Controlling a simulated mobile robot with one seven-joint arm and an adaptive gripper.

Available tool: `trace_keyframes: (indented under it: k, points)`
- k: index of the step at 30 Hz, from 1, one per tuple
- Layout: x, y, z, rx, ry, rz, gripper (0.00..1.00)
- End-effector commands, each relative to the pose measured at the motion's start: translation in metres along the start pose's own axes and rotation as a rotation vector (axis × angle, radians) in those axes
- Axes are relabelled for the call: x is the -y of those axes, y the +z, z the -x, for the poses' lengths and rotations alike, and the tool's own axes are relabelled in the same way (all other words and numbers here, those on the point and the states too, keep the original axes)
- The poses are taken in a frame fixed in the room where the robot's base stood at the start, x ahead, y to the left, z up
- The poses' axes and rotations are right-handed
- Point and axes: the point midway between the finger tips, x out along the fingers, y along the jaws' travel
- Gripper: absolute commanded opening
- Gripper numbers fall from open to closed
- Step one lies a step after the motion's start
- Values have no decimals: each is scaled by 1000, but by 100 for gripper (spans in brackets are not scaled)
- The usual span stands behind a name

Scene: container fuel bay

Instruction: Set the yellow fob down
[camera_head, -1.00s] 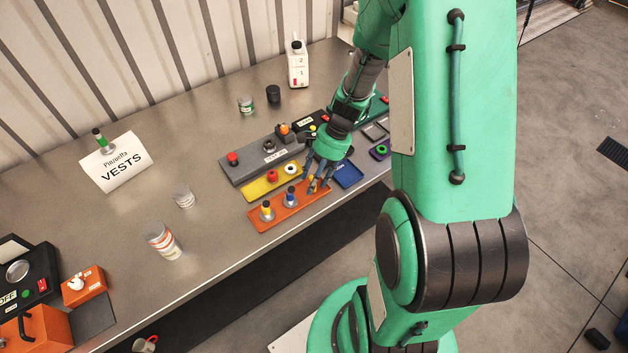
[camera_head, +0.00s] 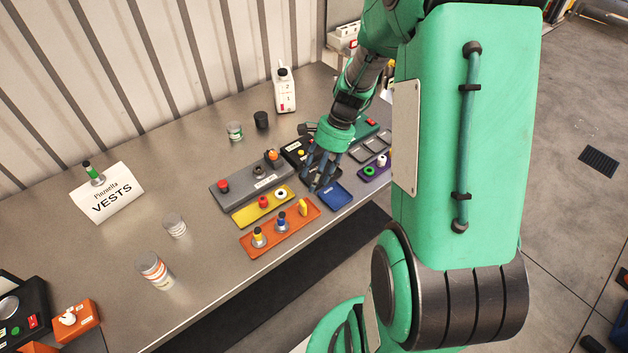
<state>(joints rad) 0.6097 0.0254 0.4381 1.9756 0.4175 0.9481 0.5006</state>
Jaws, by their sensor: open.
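The yellow fob (camera_head: 302,208) stands upright at the right end of the orange tray (camera_head: 283,233). Two capped pieces share that tray: one with a yellow top (camera_head: 259,237) and one with a blue top (camera_head: 282,222). My gripper (camera_head: 318,186) is open, above and behind the fob, near the blue tray. Its fingers look empty and apart from the fob. The exact gap is hard to judge from this view.
A yellow tray (camera_head: 246,216) with red and white pieces and a grey control panel (camera_head: 221,199) lie behind the orange tray. A blue tray (camera_head: 333,201) is to its right. A white bottle (camera_head: 285,92) stands farther back.

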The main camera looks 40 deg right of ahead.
Motion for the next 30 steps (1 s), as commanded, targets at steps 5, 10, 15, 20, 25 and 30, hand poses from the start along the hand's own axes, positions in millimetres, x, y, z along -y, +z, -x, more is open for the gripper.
trace_keyframes:
  k: [5, 10, 15, 20, 25, 30]
  points:
    - [0, 0, 0, 0, 0, 0, 49]
    - [0, 0, 0, 0, 0, 0, 49]
    - [0, 0, 0, 0, 0, 0, 49]
    - [1, 3, 3, -7, -1, 15, 49]
    - [5, 22, 17, -38, 0, 89, 49]
    - [9, 60, 41, -99, 4, 241, 49]
